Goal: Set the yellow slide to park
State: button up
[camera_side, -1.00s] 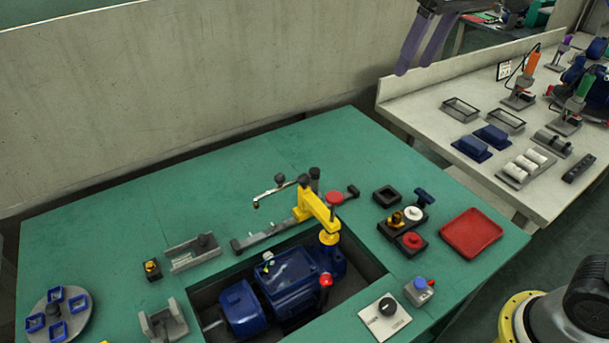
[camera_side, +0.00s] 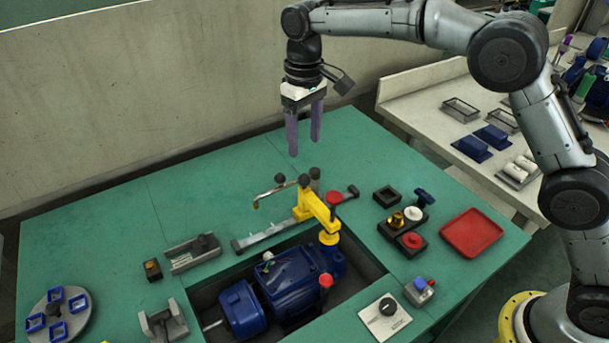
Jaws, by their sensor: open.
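The yellow slide (camera_side: 316,207) is a yellow arm-like piece sitting toward the right part of a grey rail (camera_side: 262,235), beside the pit in the green table. Its front end reaches over the rear of the blue pump (camera_side: 288,278). I cannot make out any park mark on the rail. My gripper (camera_side: 304,148) has two purple fingers pointing down, apart and empty. It hangs above the back of the table, up from the slide in the picture and not touching it.
A bent metal spout (camera_side: 270,191) and dark posts stand close behind the slide. A red knob (camera_side: 334,198) is beside it. Dark blocks with knobs (camera_side: 404,228) and a red tray (camera_side: 471,232) lie to the right. The back left of the table is clear.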

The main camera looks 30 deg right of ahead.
aim_at(305, 175)
notch_tip(305, 175, down, 11)
jog(key=shift+r, duration=0.2)
jog(key=shift+c, duration=0.2)
grip_shut()
dwell(1.4)
